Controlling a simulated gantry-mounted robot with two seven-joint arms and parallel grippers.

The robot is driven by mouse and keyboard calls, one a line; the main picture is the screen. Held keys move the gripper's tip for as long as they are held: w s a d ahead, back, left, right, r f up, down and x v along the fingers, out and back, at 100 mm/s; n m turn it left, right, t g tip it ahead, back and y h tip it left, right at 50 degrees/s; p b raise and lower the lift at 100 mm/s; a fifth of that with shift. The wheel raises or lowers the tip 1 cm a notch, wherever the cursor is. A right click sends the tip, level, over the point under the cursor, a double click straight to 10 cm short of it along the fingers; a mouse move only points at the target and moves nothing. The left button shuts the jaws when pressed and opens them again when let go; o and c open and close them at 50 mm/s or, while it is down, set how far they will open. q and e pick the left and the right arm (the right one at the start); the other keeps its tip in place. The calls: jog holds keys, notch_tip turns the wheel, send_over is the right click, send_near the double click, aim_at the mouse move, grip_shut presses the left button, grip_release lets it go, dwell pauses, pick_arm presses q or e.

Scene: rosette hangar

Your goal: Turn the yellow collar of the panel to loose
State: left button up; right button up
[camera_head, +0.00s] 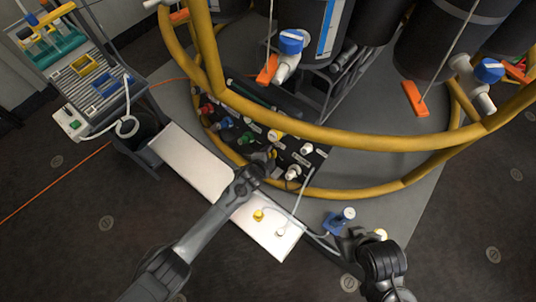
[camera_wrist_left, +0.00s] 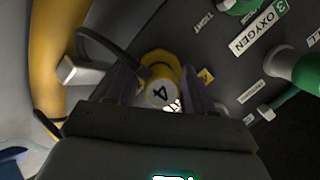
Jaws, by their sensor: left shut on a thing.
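The panel (camera_head: 222,140) is a dark board with coloured fittings, under the yellow ring rail. My left gripper (camera_head: 264,157) reaches to its front part. The yellow collar (camera_wrist_left: 161,60) shows between the two fingers of my left gripper (camera_wrist_left: 160,92) in the left wrist view, with a pale face marked 4. The fingers are shut on it from both sides. Small TIGHT lettering (camera_wrist_left: 203,22) is on the panel nearby. My right gripper (camera_head: 345,240) is beside a blue fitting; its fingers are too unclear to read.
The yellow rail (camera_head: 330,138) curves over the panel. A pale bench (camera_head: 190,160) carries a small yellow piece (camera_head: 258,215) and a white plug (camera_head: 281,232). A rack (camera_head: 92,80) stands left.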

dwell(0.6)
pick_arm(q)
jog(key=o, duration=1)
jog(key=shift+o, duration=0.2)
jog(key=p+v, duration=0.7)
jog(key=v, duration=0.3)
jog(key=shift+s+a+r, duration=0.2)
jog(key=shift+s+r, duration=0.05)
jog(key=shift+s, duration=0.1)
